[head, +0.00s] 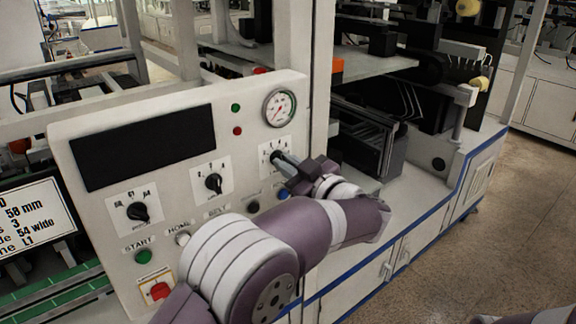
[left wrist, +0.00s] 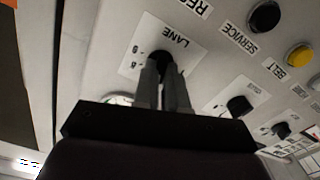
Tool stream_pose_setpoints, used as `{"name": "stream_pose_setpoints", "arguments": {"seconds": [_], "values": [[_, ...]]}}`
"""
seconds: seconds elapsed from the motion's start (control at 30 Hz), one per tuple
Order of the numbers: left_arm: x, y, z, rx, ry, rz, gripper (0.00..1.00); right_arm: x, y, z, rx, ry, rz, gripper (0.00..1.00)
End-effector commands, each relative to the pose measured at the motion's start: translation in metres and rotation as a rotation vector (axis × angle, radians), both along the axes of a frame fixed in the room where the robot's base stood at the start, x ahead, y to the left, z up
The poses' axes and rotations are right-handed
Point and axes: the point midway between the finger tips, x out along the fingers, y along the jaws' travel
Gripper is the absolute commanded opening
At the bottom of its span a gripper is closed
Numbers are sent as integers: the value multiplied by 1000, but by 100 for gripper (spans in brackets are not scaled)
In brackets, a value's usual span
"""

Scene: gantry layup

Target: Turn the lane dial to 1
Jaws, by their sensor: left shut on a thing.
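The lane dial is a black knob on a white plate at the right of the control panel in the head view. In the left wrist view the dial (left wrist: 158,58) sits beside the printed word LANE, with small numbers around it. My left gripper (head: 281,159) reaches the dial from the right, and its fingers (left wrist: 170,76) are shut on the knob. The fingers cover most of the knob and part of its scale, so I cannot tell which number it points to.
Two other black dials (head: 138,212) (head: 213,183) sit to the left on the panel (head: 85,200). A gauge (head: 279,107) is above the lane dial. Below are a green START button (head: 143,256) and a red switch (head: 160,290). A sign (head: 32,220) stands at left.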

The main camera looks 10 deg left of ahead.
Motion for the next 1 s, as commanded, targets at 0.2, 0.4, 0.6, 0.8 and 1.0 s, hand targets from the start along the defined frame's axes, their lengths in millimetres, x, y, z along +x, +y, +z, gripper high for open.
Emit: {"name": "stream_pose_setpoints", "arguments": {"seconds": [0.2, 0.4, 0.6, 0.8, 1.0], "values": [[0, 0, -5, -67, -85, 0, 0, 0, 0, -18, 0, 0, 0, 82], [0, 0, -7, -172, -219, 0, 0, 0, 0, -41, 0, 0, 0, 82], [0, 0, -7, -289, -371, -1, 0, 0, 0, -65, 0, 0, 0, 82], [-1, 0, -8, -407, -520, 0, 0, 0, 0, -89, 0, 0, 0, 82], [-1, 0, -8, -520, -666, 0, 0, 0, 0, -111, 0, 0, 0, 82]]}}
